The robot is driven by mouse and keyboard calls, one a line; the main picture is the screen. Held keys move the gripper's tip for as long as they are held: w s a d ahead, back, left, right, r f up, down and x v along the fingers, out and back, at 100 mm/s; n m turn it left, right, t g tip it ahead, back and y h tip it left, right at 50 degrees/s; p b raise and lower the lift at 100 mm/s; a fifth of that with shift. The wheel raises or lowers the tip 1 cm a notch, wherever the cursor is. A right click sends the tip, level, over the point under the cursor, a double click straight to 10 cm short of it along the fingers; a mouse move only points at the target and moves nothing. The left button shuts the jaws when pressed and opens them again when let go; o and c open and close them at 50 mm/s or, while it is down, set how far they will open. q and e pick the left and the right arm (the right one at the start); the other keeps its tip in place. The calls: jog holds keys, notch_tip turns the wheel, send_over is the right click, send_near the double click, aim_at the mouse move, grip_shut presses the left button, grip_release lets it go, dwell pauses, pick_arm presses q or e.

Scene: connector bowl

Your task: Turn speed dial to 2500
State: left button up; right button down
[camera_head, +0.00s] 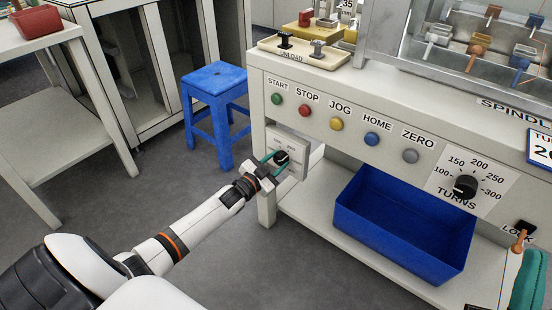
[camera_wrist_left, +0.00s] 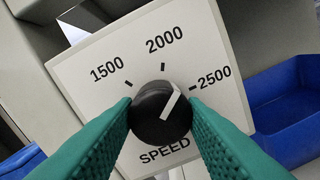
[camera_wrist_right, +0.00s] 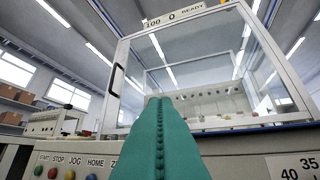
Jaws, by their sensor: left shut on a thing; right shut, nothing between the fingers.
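The black speed dial (camera_wrist_left: 160,113) sits on a white plate (camera_wrist_left: 85,70) marked 1500, 2000 and 2500. Its white pointer line points up and right, between the 2000 and 2500 marks. The dial also shows on the machine front in the head view (camera_head: 281,157). My left gripper (camera_head: 272,159) is shut on the dial, with one green finger on each side of it in the left wrist view (camera_wrist_left: 160,121). My right gripper (camera_wrist_right: 158,103) is shut and empty, raised in front of the machine; a green part shows at the head view's right edge (camera_head: 527,284).
Start, stop, jog, home and zero buttons (camera_head: 337,124) line the panel above. A turns dial (camera_head: 465,186) is further right. A blue bin (camera_head: 400,236) stands on the shelf below, right of the speed plate. A blue stool (camera_head: 215,82) stands behind, with clear floor around it.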

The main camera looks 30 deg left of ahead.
pick_arm(q)
jog(key=m+p, duration=0.1)
jog(key=m, duration=0.2)
jog(key=shift+m, duration=1.1)
jog(key=shift+m+p, duration=0.35)
jog(key=shift+m, duration=0.75)
pick_arm(e)
jog(key=w+f+g+h, duration=0.1)
jog(key=w+f+g, duration=0.2)
jog(key=f+g, duration=0.2)
jog(key=shift+w+f+g+h, duration=0.3)
jog(key=shift+f+h, duration=0.1)
jog(key=shift+f, duration=0.4)
jog(key=shift+d, duration=0.1)
pick_arm(q)
jog(key=o, duration=1)
